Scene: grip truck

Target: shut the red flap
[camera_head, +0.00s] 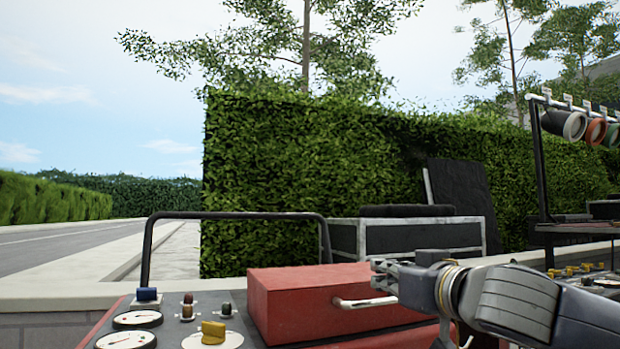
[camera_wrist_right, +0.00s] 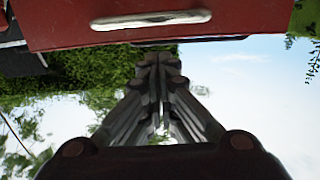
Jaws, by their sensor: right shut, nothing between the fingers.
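The red flap (camera_head: 300,300) is a box-like red cover on the control panel at the bottom middle of the head view, with a pale handle (camera_head: 365,302) on its right-hand face. Its red face also fills the top of the right wrist view (camera_wrist_right: 60,22), with the handle (camera_wrist_right: 150,20) across it. My right gripper (camera_head: 378,271) is at the flap's right side, close to the handle. Its fingers are shut together with nothing between them, as the wrist view (camera_wrist_right: 158,62) shows. I cannot tell whether the fingertips touch the flap. My left gripper is not in view.
The panel carries dials (camera_head: 138,319), a yellow knob (camera_head: 213,332), a blue switch (camera_head: 147,294) and small knobs left of the flap. A black rail (camera_head: 238,215) arches behind it. A black case (camera_head: 408,236) stands farther back. A rack (camera_head: 541,150) with hanging cups stands at right.

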